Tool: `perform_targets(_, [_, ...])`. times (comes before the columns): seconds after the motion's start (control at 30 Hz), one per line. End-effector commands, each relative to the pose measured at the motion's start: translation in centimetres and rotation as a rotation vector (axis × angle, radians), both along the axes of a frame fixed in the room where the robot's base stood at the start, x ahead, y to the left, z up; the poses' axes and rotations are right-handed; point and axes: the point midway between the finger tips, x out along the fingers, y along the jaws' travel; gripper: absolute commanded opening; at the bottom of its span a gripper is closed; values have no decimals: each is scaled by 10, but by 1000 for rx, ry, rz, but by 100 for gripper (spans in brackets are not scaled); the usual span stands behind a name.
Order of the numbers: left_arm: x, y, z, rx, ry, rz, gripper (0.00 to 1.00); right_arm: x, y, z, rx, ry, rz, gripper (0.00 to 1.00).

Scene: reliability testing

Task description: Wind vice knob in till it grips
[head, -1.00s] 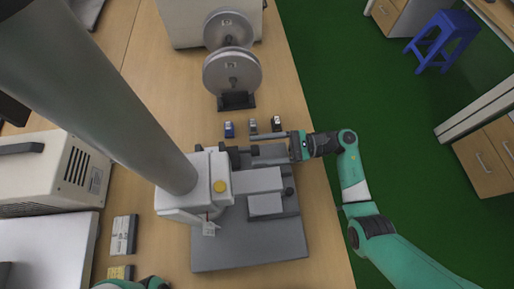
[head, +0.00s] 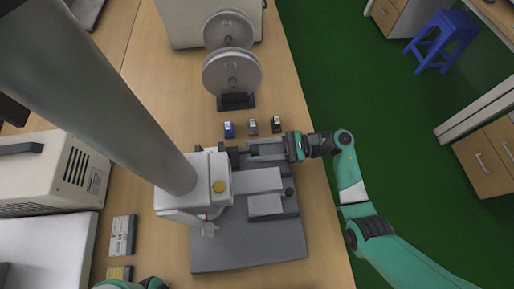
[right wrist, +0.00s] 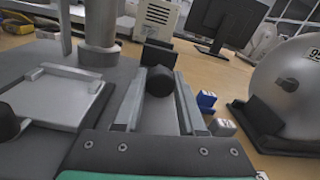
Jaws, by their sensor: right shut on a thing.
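The vice knob (right wrist: 159,80) is a short black cylinder, seen end-on in the right wrist view. In the head view the knob (head: 255,150) sits at the right end of the small dark vice (head: 234,155), on the grey test stand. My right gripper (head: 270,150) comes in from the right, with its two grey fingers along either side of the knob. It is shut on the knob. The vice jaws are small and partly hidden, so I cannot tell whether they touch anything. My left gripper is not in view; only a bit of my green left arm shows at the bottom edge.
The stand's thick column (head: 100,85) rises left of the vice. Small blue (head: 229,130), grey (head: 252,127) and black (head: 276,125) blocks stand just behind my gripper. A silver double-disc weight (head: 232,72) stands farther back. The wooden table's right edge is near my right wrist.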

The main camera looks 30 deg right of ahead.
Motion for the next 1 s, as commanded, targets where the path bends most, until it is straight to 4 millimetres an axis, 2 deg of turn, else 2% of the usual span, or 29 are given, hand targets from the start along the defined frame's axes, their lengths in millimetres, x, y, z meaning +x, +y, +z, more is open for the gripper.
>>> perform_targets(0.37, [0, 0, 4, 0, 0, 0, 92, 0, 0, 1, 48, 120, -2, 0])
perform_targets(1.0, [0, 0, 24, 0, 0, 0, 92, 0, 0, 2, 262, 655, -2, 0])
